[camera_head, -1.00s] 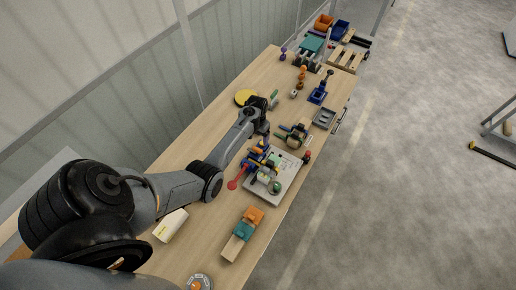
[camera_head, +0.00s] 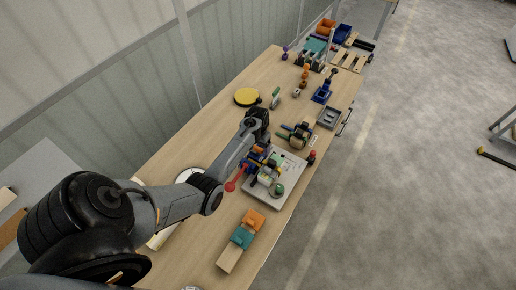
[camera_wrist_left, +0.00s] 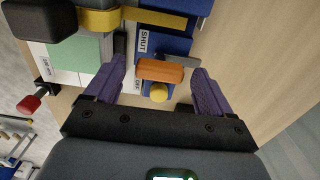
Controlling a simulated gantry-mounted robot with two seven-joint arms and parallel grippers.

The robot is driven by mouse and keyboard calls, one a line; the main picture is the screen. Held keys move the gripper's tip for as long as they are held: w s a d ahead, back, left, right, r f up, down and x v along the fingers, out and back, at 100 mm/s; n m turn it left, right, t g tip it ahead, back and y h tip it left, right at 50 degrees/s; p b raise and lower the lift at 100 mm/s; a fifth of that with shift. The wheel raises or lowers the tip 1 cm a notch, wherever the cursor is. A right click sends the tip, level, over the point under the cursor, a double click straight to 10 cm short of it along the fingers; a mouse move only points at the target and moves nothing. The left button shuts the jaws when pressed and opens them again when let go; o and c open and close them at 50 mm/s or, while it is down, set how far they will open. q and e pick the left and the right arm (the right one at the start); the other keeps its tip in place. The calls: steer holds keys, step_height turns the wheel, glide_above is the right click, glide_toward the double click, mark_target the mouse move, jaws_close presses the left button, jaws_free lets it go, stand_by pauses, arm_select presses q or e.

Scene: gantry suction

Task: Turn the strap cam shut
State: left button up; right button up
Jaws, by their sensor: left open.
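The strap cam shows in the left wrist view as an orange bar (camera_wrist_left: 160,71) with a rounded yellow end (camera_wrist_left: 158,92), beside a blue block (camera_wrist_left: 175,45). The block has a white label reading SHUT (camera_wrist_left: 142,40). A yellow strap (camera_wrist_left: 150,17) crosses the block above the bar. My left gripper (camera_wrist_left: 159,69) is open, with one purple finger on either side of the orange bar and a gap at each side. In the head view my left gripper (camera_head: 256,155) is small and partly hidden among the fixture parts.
The fixture stands on a pale board (camera_head: 262,200) on the wooden table. An orange and teal block piece (camera_head: 242,236) lies nearer. A yellow disc (camera_head: 247,97), a grey tray (camera_head: 328,117) and several other fixtures stand farther along. A red knob (camera_wrist_left: 29,104) shows left in the wrist view.

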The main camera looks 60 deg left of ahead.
arm_select(q)
steer(key=shift+c, duration=0.3)
steer(key=c, duration=1)
